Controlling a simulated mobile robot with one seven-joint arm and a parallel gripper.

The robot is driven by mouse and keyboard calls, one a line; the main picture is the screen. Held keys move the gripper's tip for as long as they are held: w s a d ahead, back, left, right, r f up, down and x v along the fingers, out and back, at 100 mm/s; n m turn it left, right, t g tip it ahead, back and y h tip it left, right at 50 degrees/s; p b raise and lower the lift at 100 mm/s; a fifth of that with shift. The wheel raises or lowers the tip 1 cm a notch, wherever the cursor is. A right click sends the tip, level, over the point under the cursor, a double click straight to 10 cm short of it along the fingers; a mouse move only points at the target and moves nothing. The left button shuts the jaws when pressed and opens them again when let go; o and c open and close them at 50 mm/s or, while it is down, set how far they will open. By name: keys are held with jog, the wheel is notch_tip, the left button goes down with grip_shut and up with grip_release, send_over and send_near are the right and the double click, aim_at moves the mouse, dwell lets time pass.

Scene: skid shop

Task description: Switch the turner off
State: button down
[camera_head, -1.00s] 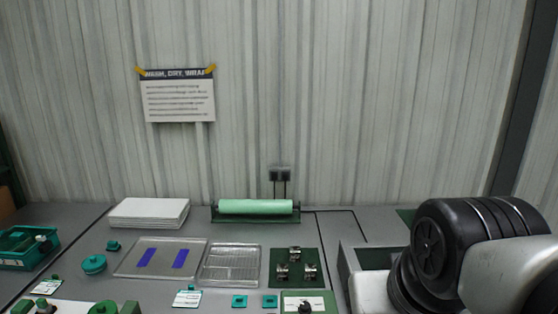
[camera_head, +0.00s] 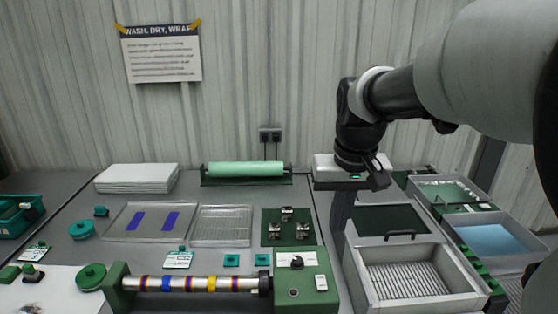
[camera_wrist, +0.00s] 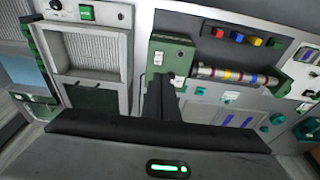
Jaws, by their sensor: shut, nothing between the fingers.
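The turner is a green unit at the front of the bench, with a metal rod (camera_head: 190,284) carrying purple, yellow and blue bands. The rod runs into a green control box (camera_head: 307,287). My gripper (camera_head: 380,181) is shut and empty, above and to the right of the box.
A grey basin (camera_head: 415,280) with a ribbed floor stands right of the box. Trays, one with blue liquid (camera_head: 490,240), are at far right. A green roll (camera_head: 245,169), a wire rack (camera_head: 222,226) and white sheets (camera_head: 138,177) lie behind the rod.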

jog(key=g+b, duration=0.2)
jog(key=b, duration=0.1)
send_over(320, 278)
notch_tip(320, 278, down, 12)
jog(key=shift+f, duration=0.15)
notch_tip(320, 278, down, 14)
jog(key=shift+w+r+b, duration=0.1)
jog(key=shift+b, duration=0.5)
